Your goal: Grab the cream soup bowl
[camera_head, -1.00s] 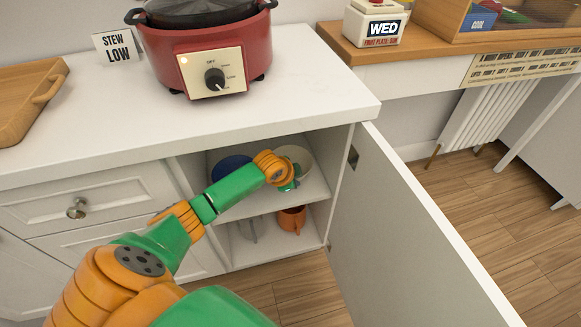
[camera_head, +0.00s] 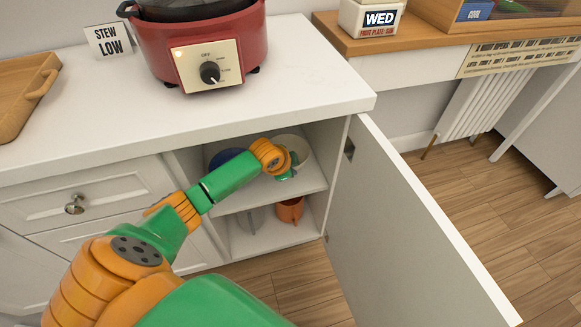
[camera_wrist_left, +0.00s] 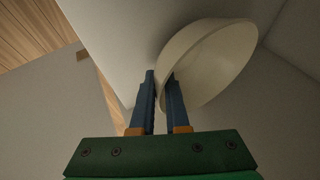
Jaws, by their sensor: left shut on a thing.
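The cream soup bowl (camera_head: 297,147) is on the upper shelf of the open cabinet, at the right, partly hidden behind my left gripper (camera_head: 291,169). In the left wrist view the cream bowl (camera_wrist_left: 213,60) shows large, with its near rim between the two blue fingers of my left gripper (camera_wrist_left: 160,84). The gripper is shut on that rim. I cannot tell whether the bowl still touches the shelf. My right gripper is not in view.
A blue bowl (camera_head: 226,156) stands left of the cream bowl. An orange mug (camera_head: 290,210) and a grey one (camera_head: 251,218) are on the lower shelf. The open cabinet door (camera_head: 400,220) stands at the right. A red slow cooker (camera_head: 205,45) is on the counter above.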

